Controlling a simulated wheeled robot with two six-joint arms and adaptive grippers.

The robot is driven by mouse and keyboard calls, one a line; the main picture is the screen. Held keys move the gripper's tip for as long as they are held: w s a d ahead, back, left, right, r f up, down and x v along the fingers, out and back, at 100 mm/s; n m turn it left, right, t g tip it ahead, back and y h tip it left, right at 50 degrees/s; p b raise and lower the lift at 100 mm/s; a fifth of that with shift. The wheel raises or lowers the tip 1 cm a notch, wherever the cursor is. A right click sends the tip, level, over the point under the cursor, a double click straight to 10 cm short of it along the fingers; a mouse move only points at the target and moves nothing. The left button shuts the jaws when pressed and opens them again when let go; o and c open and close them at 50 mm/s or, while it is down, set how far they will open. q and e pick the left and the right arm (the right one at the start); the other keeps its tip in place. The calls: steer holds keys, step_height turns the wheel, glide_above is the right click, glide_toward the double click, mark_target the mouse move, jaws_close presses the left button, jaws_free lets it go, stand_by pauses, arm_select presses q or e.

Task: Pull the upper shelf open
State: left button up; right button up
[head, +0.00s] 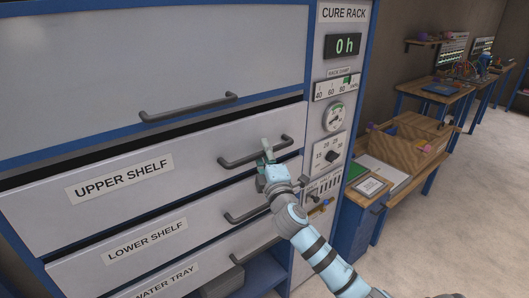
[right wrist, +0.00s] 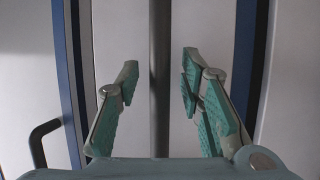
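The upper shelf (head: 190,178) is a light grey drawer front with an "UPPER SHELF" label. A dark gap runs along its top edge. Its dark bar handle (head: 240,159) is at the right part of the front. My right gripper (head: 267,152) is at the right part of this handle. In the right wrist view, the handle bar (right wrist: 160,50) runs upright between the two green-padded fingers of the right gripper (right wrist: 158,88). Clear space shows on both sides of the bar, so the fingers are open around it. My left gripper is not in view.
The lower shelf (head: 100,243) and its handle (head: 240,215) are just below, close to my right arm. A large panel with its own handle (head: 188,107) is above. The control column (head: 335,120) stands at the right. Benches (head: 410,150) stand further right beside open floor.

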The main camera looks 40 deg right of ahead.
steer(key=shift+w, duration=0.1)
jaws_close()
stand_by(0.4)
